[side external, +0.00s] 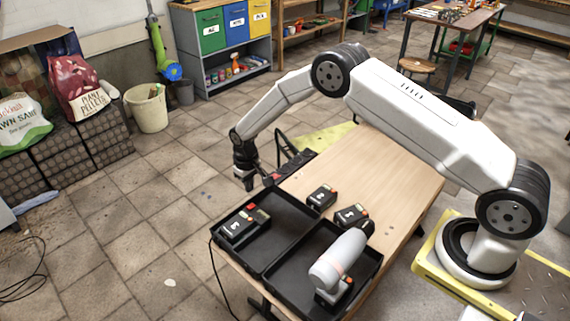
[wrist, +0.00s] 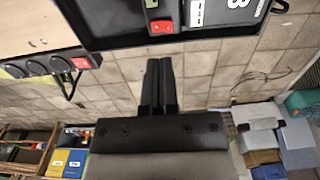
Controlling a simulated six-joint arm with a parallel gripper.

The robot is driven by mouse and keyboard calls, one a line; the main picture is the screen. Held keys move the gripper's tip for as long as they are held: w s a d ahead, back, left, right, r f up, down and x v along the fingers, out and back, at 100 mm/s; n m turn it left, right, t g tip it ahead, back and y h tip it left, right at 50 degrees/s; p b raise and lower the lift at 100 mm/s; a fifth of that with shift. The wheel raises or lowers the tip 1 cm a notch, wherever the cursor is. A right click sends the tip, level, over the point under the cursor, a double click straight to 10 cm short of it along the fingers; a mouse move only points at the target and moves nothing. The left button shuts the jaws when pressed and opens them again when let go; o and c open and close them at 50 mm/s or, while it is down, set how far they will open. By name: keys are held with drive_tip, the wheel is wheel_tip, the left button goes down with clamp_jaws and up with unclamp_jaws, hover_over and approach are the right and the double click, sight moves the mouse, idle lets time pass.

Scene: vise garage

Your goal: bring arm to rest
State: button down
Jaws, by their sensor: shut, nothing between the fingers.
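My gripper (side external: 246,182) hangs at the end of my white arm, past the far left end of the wooden table, and points down. It also shows in the wrist view (wrist: 160,64), where its two black fingers lie together with nothing between them. It appears apart from the table and the black tray. My arm reaches across above the table from its base at the right.
The wooden table (side external: 385,164) bears a left black tray (side external: 262,262) with a battery (side external: 243,224), a right tray with a white-and-black tool (side external: 338,262), and two loose batteries. A power strip (side external: 290,167) lies at the table's edge near my gripper. Open floor lies left.

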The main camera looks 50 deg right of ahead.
drive_tip(key=shift+r, duration=0.15)
drive_tip(key=s+d+r+t, duration=0.1)
drive_tip(key=s+d+r, duration=0.1)
drive_tip(key=s+r, duration=1.25)
drive_tip(key=s, duration=0.4)
drive_tip(key=s+d+r+t, duration=0.1)
drive_tip(key=s+r, duration=0.3)
drive_tip(key=s, duration=0.4)
drive_tip(key=shift+s+t, duration=0.25)
drive_tip(key=shift+t, duration=0.05)
idle(0.3)
